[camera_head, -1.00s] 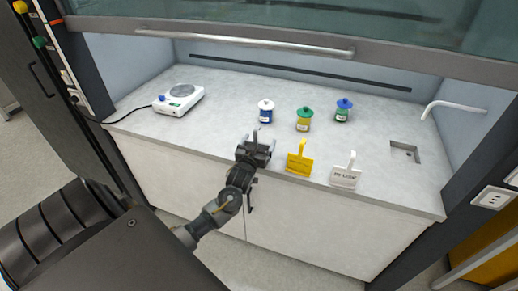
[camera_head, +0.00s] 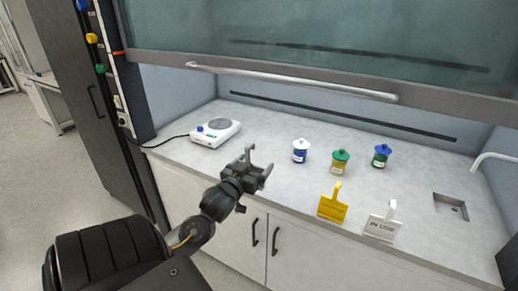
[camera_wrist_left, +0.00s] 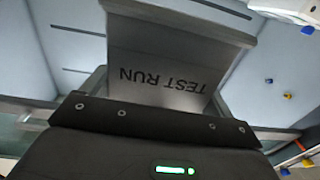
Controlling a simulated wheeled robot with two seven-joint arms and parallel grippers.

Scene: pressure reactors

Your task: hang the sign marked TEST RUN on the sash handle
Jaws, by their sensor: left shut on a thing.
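My left gripper (camera_head: 256,176) is shut on the grey TEST RUN sign, in front of the bench's front edge. In the left wrist view the sign (camera_wrist_left: 160,75) lies beyond the gripper's dark body, its lettering upside down. In the head view a small grey upright part, probably the sign's hook (camera_head: 249,154), rises from the jaws; the lettering does not show there. The sash handle (camera_head: 290,80), a long pale bar on the sash's lower edge, is above and apart from the gripper. My right gripper is not in view.
A yellow sign (camera_head: 333,206) and a white IN USE sign (camera_head: 382,226) stand at the bench's front edge. Blue (camera_head: 300,153), yellow (camera_head: 339,166) and green (camera_head: 380,158) jars stand behind. A white hotplate (camera_head: 216,133) is at left. The bench middle is clear.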

